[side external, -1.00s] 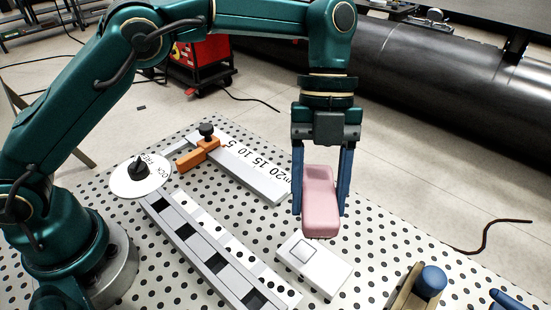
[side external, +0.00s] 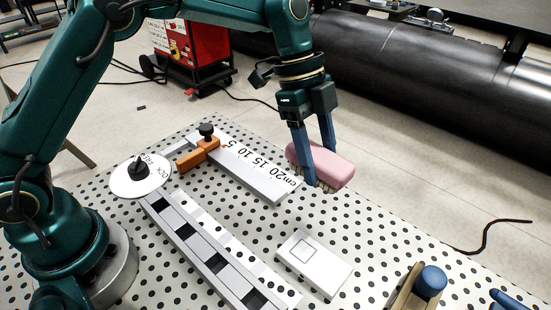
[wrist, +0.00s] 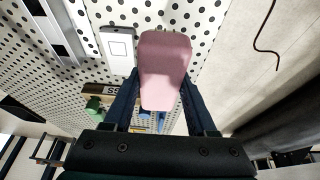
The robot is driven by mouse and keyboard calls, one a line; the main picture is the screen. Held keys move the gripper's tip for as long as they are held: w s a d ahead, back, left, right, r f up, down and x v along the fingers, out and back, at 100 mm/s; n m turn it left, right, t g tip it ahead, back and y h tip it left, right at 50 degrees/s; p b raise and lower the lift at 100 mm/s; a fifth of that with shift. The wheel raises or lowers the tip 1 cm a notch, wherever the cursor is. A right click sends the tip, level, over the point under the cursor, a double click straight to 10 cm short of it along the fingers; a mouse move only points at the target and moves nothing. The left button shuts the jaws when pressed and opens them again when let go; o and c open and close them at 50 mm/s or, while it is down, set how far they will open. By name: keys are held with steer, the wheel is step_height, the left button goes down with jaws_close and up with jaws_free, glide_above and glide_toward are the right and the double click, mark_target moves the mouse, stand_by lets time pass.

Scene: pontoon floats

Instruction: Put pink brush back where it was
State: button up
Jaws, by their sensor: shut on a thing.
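The pink brush (side external: 328,166) has a smooth pink back and pale bristles on its underside. My gripper (side external: 318,180) is shut on it and holds it tilted above the far right edge of the perforated table (side external: 225,185). In the wrist view the brush (wrist: 165,68) sits between the two blue fingers of my gripper (wrist: 161,95). A white plate with a square outline (side external: 313,262) lies on the table in front of and below the brush; it also shows in the wrist view (wrist: 117,45).
A ruler with an orange slider (side external: 200,152) lies left of the brush. A wooden block with a blue knob (side external: 430,283) stands front right. Bare table surrounds the white plate.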

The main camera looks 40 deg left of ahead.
steer(key=w+a+r+n+t, duration=0.1)
steer(key=w+a+n+t, duration=0.2)
steer(key=a, duration=0.4)
steer(key=shift+n+g, duration=0.6)
steer(key=shift+n, duration=0.1)
steer(key=d+f, duration=0.2)
steer(key=d, duration=0.1)
steer(key=d+f, duration=0.2)
steer(key=d, duration=0.2)
steer(key=d+f, duration=0.2)
steer(key=d, duration=0.2)
steer(key=shift+f, duration=2.2)
steer(key=shift+a+f, duration=0.1)
steer(key=o, duration=1.3)
